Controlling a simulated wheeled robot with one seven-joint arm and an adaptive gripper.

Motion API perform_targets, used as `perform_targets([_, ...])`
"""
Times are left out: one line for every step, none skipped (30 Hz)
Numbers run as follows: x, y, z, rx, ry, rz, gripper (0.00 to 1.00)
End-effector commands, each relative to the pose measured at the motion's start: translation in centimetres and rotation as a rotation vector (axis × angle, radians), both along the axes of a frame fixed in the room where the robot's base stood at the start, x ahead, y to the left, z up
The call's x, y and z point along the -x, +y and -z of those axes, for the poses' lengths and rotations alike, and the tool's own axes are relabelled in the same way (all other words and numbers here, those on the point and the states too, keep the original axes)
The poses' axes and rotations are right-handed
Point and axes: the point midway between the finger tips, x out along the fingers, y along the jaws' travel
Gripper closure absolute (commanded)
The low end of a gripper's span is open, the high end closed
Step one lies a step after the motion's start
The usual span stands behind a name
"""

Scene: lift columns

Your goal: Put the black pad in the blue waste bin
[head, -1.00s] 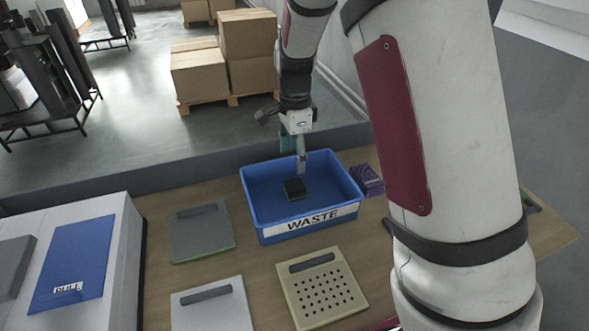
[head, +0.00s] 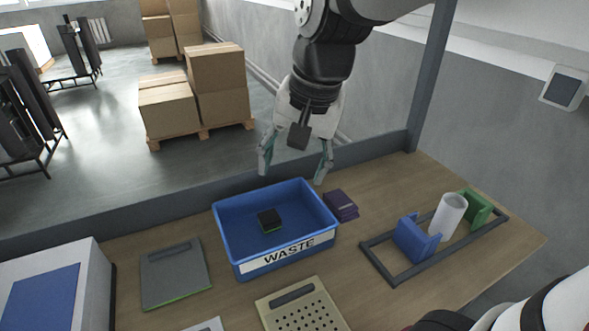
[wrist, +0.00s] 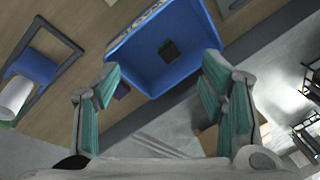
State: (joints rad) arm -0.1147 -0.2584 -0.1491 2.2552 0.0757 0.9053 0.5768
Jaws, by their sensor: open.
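The blue waste bin (head: 226,237) stands on the wooden table with a white "WASTE" label on its front. The black pad (head: 269,219), with a green edge underneath, lies on the bin's floor. It also shows in the wrist view (wrist: 168,49) inside the bin (wrist: 190,75). My gripper (head: 295,172) is open and empty, above the bin's far right side and apart from the pad. Its teal-lined fingers also show wide apart in the wrist view (wrist: 160,92).
A purple block stack (head: 341,205) sits right of the bin. Further right, a dark frame (head: 388,273) holds a blue bracket (head: 414,238), a white cylinder (head: 449,215) and a green bracket (head: 478,208).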

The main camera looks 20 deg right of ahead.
Motion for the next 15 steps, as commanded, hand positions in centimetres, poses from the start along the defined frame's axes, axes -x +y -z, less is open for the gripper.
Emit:
perform_targets([1.5, -0.1, -0.7, 0.02, -0.031, -0.061, 0.36])
perform_targets([2.3, -0.1, -0.9, 0.035, -0.048, -0.104, 0.36])
perform_targets([3.5, -0.1, -1.2, 0.057, -0.069, -0.158, 0.36])
perform_targets([4.3, -0.1, -1.4, 0.074, -0.085, -0.198, 0.36])
perform_targets([5.1, -0.1, -1.5, 0.093, -0.099, -0.24, 0.36])
perform_targets([6.1, -0.2, -1.6, 0.12, -0.117, -0.291, 0.36])
perform_targets([6.9, -0.2, -1.7, 0.139, -0.131, -0.329, 0.36])
perform_targets([7.6, -0.2, -1.7, 0.159, -0.143, -0.365, 0.36])
perform_targets([8.4, -0.3, -1.8, 0.186, -0.159, -0.41, 0.36])
perform_targets([9.0, -0.3, -1.7, 0.204, -0.167, -0.44, 0.36])
perform_targets([9.5, -0.3, -1.7, 0.222, -0.177, -0.468, 0.36])
perform_targets([10.2, -0.4, -1.6, 0.244, -0.185, -0.501, 0.36])
perform_targets([10.5, -0.4, -1.6, 0.258, -0.192, -0.523, 0.36])
perform_targets([10.9, -0.5, -1.5, 0.271, -0.196, -0.541, 0.36])
perform_targets([11.2, -0.5, -1.4, 0.285, -0.202, -0.561, 0.36])
